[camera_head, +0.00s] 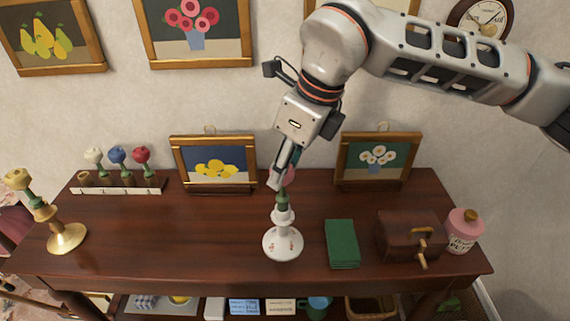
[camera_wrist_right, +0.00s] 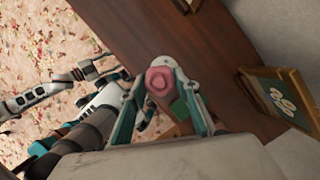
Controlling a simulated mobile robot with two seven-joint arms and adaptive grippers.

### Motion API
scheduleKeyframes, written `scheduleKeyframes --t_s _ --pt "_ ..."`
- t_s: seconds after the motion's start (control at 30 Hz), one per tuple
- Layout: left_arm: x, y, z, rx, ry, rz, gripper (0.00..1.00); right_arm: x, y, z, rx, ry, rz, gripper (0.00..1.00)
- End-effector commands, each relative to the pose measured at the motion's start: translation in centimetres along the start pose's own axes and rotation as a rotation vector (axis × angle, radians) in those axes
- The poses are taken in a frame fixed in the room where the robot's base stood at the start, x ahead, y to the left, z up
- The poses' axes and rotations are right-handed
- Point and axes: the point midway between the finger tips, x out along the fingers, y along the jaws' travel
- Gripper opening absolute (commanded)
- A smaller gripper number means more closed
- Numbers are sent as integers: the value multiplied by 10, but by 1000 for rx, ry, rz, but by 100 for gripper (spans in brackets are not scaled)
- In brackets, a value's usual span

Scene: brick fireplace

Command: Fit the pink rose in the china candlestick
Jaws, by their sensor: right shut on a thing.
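The white china candlestick (camera_head: 283,243) with small reddish marks stands upright near the middle of the table. My right gripper (camera_head: 281,178) comes down from above and is shut on the pink rose (camera_head: 290,174). The rose's green lower part (camera_head: 282,198) is in line with the candlestick's top and seems to meet it; I cannot tell whether it sits inside. In the right wrist view the pink rose head (camera_wrist_right: 159,83) shows between the fingers; they hide part of it in the head view. An arm end of mine, perhaps the left gripper (camera_wrist_right: 90,72), is small in the wrist view.
A white rack (camera_head: 120,188) with white, blue and red roses stands at the left. A brass candlestick (camera_head: 67,238) holds a yellow rose. Two framed pictures stand behind. A green book (camera_head: 342,243), brown box (camera_head: 408,234) and pink bottle (camera_head: 463,230) are at the right.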

Motion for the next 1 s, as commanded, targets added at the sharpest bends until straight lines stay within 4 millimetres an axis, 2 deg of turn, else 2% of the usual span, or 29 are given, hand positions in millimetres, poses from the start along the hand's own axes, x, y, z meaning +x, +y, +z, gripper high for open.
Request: scheduleKeyframes --t_s 0.57,0.6,0.67,1.0 --pt "3 2 9 -2 -8 2 40 13 0 -4 0 0 0 16" --pt "3 2 10 -2 -8 2 40 13 0 -4 0 -1 0 34" --pt "3 2 9 -2 -8 2 40 13 0 -4 0 -1 -1 49" --pt "2 2 11 0 -11 3 40 12 0 -4 0 0 0 51"
